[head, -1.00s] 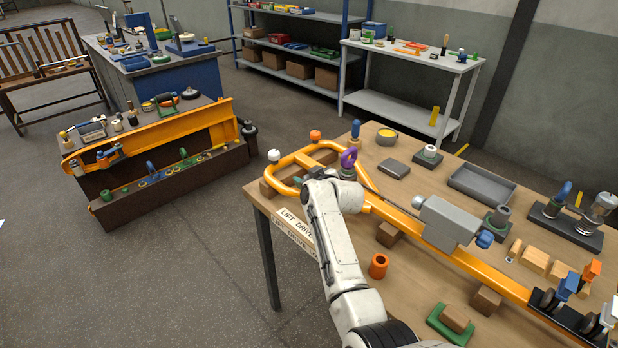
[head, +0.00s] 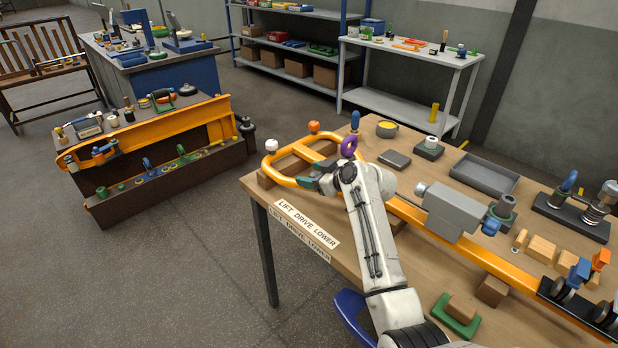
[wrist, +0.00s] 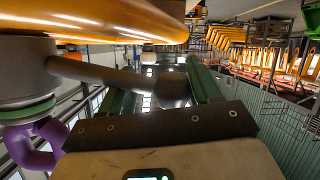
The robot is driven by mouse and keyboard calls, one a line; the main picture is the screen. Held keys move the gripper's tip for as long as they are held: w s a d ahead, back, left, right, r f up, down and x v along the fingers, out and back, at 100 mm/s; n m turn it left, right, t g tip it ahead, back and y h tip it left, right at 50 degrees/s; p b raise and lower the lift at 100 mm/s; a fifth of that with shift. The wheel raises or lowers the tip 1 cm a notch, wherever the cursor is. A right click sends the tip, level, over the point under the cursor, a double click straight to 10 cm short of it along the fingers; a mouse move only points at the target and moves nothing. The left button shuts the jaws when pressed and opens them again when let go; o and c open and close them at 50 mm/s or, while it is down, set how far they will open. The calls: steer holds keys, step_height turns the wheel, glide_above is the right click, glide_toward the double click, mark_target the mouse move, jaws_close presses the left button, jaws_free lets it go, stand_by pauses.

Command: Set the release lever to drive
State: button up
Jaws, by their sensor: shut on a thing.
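The orange pallet-truck handle frame (head: 288,158) lies along the wooden bench, with a white knob and an orange knob on its loop. In the wrist view, a grey lever rod (wrist: 110,75) runs from a grey hub (wrist: 24,76) beneath an orange bar to between my gripper's green fingers (wrist: 168,88). My gripper (head: 312,183) is shut on the lever's outer end, inside the handle loop. A purple ring (head: 348,147) stands by the hub; it also shows in the wrist view (wrist: 32,146). A plate reading LIFT DRIVE LOWER (head: 307,228) lies at the bench edge. In the head view my arm hides the lever.
The grey housing (head: 450,213) sits on the orange shaft to the right. A grey tray (head: 484,178), a yellow-topped pot (head: 387,130) and wooden blocks share the bench. A green block holder (head: 456,315) is near the front. Open floor lies left of the bench.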

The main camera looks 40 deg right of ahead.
steer(key=shift+s+f+n+y, duration=0.4)
steer(key=shift+s+y, duration=0.1)
steer(key=shift+s, duration=0.15)
steer(key=o, duration=1.3)
steer(key=shift+o, duration=1)
steer(key=shift+r, duration=0.15)
steer(key=b+v, duration=0.1)
steer(key=v, duration=0.9)
steer(key=shift+s+r+b, duration=0.25)
steer(key=shift+s+b, duration=0.05)
steer(key=shift+b, duration=0.05)
